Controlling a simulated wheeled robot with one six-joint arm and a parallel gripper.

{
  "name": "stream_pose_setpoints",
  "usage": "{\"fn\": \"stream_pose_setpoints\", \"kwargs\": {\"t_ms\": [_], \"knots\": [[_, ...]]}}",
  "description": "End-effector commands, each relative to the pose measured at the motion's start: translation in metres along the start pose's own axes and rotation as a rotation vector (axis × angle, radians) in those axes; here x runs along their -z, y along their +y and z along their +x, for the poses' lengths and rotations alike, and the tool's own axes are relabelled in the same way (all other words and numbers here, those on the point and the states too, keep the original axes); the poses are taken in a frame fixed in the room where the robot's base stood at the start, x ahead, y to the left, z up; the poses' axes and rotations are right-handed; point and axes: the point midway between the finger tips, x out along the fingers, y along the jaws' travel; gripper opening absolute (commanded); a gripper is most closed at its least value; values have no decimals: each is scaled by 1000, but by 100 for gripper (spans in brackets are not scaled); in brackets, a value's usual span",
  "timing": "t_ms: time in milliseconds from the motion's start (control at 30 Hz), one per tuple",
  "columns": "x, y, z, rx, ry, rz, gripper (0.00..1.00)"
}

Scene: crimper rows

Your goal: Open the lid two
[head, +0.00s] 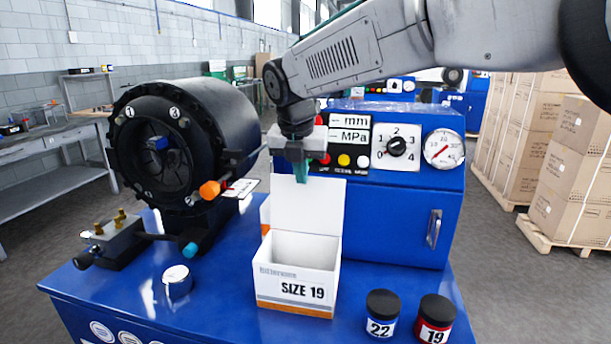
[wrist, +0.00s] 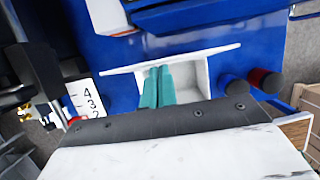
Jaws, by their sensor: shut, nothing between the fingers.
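A white box (head: 297,283) marked SIZE 19, with an orange stripe along its bottom, stands on the blue bench top. Its lid (head: 318,205) stands up at the back edge, and the box is open. The inside (wrist: 190,90) looks empty where it shows. In the wrist view the raised lid (wrist: 217,52) is seen nearly edge-on. My gripper (head: 301,174) has teal fingers, shut and empty, at the top edge of the raised lid on the open side. In the wrist view the fingers (wrist: 157,82) end close by the lid; I cannot tell whether they touch it.
A second white and orange box (head: 265,213) is mostly hidden behind the lid. A black-lidded jar 22 (head: 382,313) and jar 19 (head: 435,318) stand at right. A black crimper (head: 165,145) stands left, a round gauge (head: 177,280) at front left, and a blue control cabinet (head: 395,225) behind.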

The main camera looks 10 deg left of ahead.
Motion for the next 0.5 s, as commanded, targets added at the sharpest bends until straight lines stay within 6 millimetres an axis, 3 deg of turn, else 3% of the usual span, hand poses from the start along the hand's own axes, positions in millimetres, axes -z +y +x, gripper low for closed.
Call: {"fn": "stream_pose_setpoints", "kwargs": {"t_ms": [200,500], "knots": [[-16,-2,7,1,0,4,0],[-24,-2,10,1,-1,2,0]]}}
